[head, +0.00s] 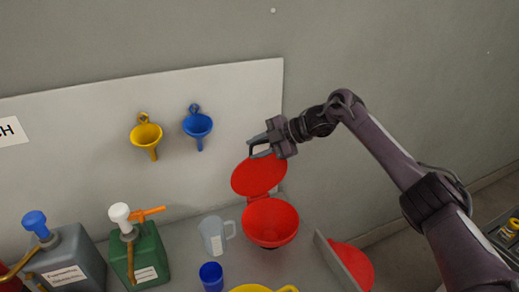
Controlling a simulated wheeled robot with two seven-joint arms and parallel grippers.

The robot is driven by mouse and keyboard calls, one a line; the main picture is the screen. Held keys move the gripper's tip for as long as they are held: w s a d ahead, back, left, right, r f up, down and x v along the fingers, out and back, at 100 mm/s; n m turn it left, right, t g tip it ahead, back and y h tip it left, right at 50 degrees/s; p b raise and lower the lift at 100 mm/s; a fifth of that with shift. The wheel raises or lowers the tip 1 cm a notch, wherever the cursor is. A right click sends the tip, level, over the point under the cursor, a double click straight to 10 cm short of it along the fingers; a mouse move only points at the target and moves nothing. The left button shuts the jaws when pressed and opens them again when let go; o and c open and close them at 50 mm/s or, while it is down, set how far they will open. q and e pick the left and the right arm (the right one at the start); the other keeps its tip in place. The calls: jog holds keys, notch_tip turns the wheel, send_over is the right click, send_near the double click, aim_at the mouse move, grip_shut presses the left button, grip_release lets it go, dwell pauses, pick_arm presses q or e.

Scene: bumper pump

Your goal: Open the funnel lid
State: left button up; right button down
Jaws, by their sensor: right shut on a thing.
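A red funnel (270,224) stands at the right end of the workbench. Its round red lid (258,176) is raised and stands tilted up at the back of the funnel, so the funnel's bowl is uncovered. My right gripper (256,148) is at the upper edge of the lid and is shut on it. The exact contact is small and partly hidden by the fingers. My left gripper is not in view.
A clear measuring jug (212,236) and a blue cup (211,275) stand left of the funnel. A green canister (143,262) and a grey canister (72,262) stand farther left. Yellow (146,133) and blue (197,124) funnels hang on the back panel (90,130).

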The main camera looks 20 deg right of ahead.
jog(key=c, duration=1.5)
grip_release()
jog(key=shift+w+a+f, duration=0.2)
jog(key=shift+w, duration=0.1)
jog(key=shift+s, duration=0.15)
jog(key=shift+d, duration=0.1)
